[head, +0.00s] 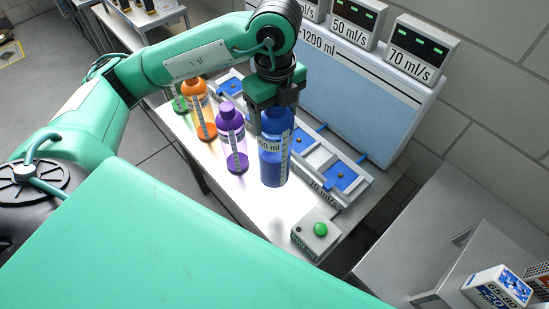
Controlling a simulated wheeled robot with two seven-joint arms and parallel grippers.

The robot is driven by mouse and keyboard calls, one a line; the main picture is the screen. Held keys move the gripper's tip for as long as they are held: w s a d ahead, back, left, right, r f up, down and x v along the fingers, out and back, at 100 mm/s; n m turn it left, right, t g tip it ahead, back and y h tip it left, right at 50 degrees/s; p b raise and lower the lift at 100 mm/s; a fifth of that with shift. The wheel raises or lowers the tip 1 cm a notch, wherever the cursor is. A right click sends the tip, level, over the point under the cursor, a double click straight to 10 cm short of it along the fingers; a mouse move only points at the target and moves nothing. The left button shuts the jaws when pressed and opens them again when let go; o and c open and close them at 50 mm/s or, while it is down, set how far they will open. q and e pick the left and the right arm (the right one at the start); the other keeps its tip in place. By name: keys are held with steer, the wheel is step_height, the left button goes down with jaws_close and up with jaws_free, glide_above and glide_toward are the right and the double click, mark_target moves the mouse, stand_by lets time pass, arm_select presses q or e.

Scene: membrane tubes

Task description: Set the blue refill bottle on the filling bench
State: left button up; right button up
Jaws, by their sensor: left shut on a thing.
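The blue refill bottle (273,165) is upright in the head view, with a white scale label on its side. My left gripper (272,103) is shut on its upper part from above. The filling bench (229,198) is the pale table under it. The bottle overlaps the bench's front area and the tray row in the picture; whether its base touches the bench I cannot tell. My right gripper is not in view.
Purple (232,140), orange (199,110) and green (178,98) bottles stand left of the blue one. Behind is a blue-white machine (345,90) with displays and a tray row (340,178). A green-button box (317,234) sits at the bench's near end. A grey table (440,235) holds a box (497,287).

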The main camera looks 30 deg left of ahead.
mark_target(275, 157)
arm_select(q)
step_height(275, 157, down, 15)
steer(key=p, duration=0.3)
steer(key=shift+f, duration=0.35)
steer(key=shift+f, duration=0.1)
steer(key=o, duration=2)
